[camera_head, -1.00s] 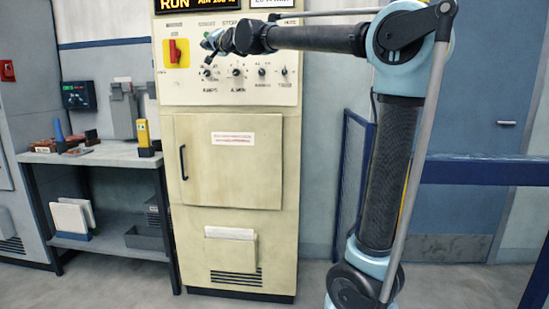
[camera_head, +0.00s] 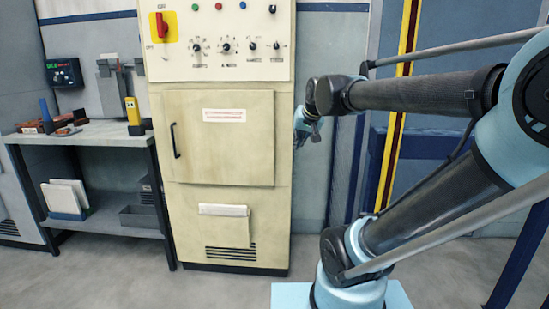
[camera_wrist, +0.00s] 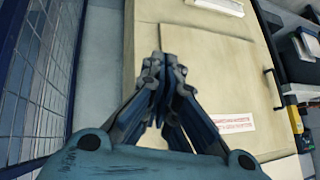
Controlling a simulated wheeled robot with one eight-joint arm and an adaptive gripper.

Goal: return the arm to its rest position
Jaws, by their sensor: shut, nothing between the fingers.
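My gripper (camera_wrist: 163,65) is shut and empty in the wrist view, its fingertips meeting in front of the cream cabinet (camera_wrist: 205,60). In the head view my gripper (camera_head: 300,132) shows small and partly hidden behind my wrist, at the right edge of the cream cabinet (camera_head: 182,215). My arm comes in from the right side, with its forearm roughly level and its upper part leaning to the right.
The cabinet carries a red switch (camera_head: 162,25), knobs and a closed door (camera_head: 219,137). A workbench (camera_head: 95,134) with tools stands at left. A blue mesh fence (camera_wrist: 40,80) and a yellow-striped post (camera_head: 396,110) stand to the right of the cabinet. Floor in front is clear.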

